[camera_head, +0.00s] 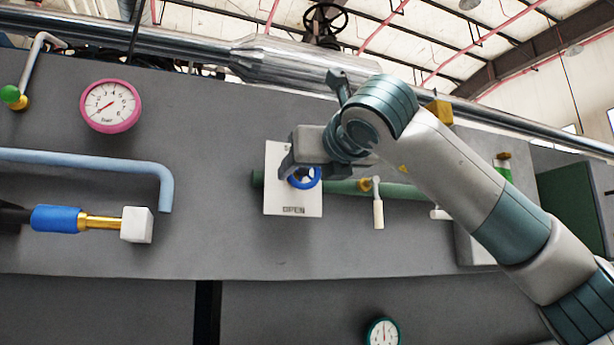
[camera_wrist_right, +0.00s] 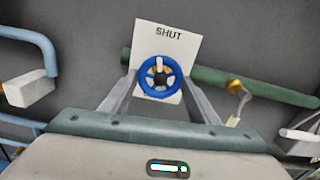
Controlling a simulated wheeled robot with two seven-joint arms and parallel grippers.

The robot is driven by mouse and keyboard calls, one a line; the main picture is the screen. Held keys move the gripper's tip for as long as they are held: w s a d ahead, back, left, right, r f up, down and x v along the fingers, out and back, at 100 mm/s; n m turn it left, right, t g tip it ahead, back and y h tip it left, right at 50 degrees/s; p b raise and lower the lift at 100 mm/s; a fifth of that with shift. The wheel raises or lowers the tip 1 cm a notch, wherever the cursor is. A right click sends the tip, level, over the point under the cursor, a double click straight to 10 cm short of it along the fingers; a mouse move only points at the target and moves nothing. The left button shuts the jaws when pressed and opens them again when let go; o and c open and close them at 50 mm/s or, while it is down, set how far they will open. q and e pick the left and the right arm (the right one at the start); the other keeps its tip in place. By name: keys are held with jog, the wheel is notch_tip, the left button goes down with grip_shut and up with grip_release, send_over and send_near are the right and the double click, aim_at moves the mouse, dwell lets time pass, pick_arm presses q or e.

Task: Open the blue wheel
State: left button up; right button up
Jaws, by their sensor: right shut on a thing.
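The blue wheel (camera_head: 305,178) is mounted in front of a white plate (camera_head: 294,206) on the grey panel. The plate reads "OPEN" at its bottom in the head view and "SHUT" at its top in the wrist view. In the wrist view the whole blue wheel (camera_wrist_right: 160,77) shows, with a pale mark at its top spoke. My right gripper (camera_head: 298,166) is at the wheel, its two fingers (camera_wrist_right: 160,95) on either side of the rim, shut on it. The arm and gripper hide part of the wheel and plate in the head view. My left gripper is not in view.
A green pipe (camera_head: 345,187) runs behind the plate, with a white-handled lever (camera_head: 378,212) to the right. A pink gauge (camera_head: 110,106), a light blue pipe (camera_head: 90,160) and a white block (camera_head: 136,225) are at left. A teal gauge (camera_head: 383,332) is below.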

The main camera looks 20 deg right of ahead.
jog(key=shift+f+n+b, duration=0.15)
jog(key=shift+n+b, duration=0.3)
jog(key=shift+n, duration=0.35)
jog(key=n+b, duration=0.1)
jog(key=n, duration=0.1)
jog(key=shift+n, duration=0.3)
jog(key=n, duration=0.2)
jog(key=shift+d+r+n, duration=0.1)
jog(key=shift+r+n, duration=0.1)
jog(key=shift+n, duration=0.2)
jog(key=n, duration=0.3)
jog(key=shift+n, duration=0.4)
jog(key=o, duration=1.1)
jog(key=shift+c, duration=0.2)
jog(key=shift+s+b, duration=0.1)
jog(key=shift+b, duration=0.25)
